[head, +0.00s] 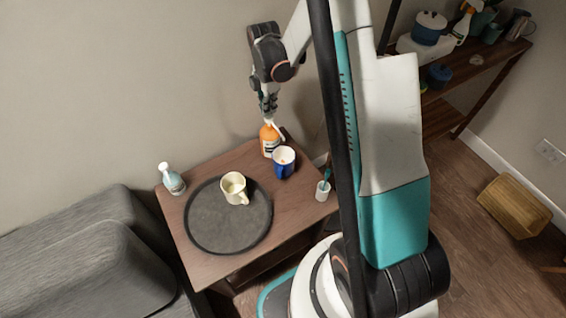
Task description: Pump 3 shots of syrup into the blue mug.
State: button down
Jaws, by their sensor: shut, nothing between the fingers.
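The blue mug (283,169) stands upright on the small wooden table, with a pale inside. An orange pump bottle (269,139) with a light label stands just behind and left of it, near the table's back edge. I take this to be the syrup. My gripper (268,112) is above the orange bottle, pointing down with its fingers shut. It is at the bottle's top and hides most of the pump head. I cannot tell whether it touches the pump. The mug's contents are too small to make out.
A dark round tray (225,232) holds a cream mug (234,187). A pale blue-green bottle (171,179) stands at the table's left corner. A small white cup with a teal item (323,187) is at the right edge. A grey sofa (80,250) adjoins on the left.

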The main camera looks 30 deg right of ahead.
aim_at(269, 117)
jog(key=shift+f, duration=0.15)
dwell(0.3)
jog(key=shift+f+b, duration=1.25)
jog(key=shift+f, duration=0.2)
jog(key=shift+r, duration=0.1)
jog(key=shift+r+p, duration=0.95)
jog(key=shift+r, duration=0.6)
jog(key=shift+f, duration=0.2)
jog(key=shift+f+b, duration=1.15)
jog(key=shift+f, duration=0.3)
jog(key=shift+r, duration=0.1)
jog(key=shift+r+p, duration=0.95)
jog(key=shift+r, duration=0.6)
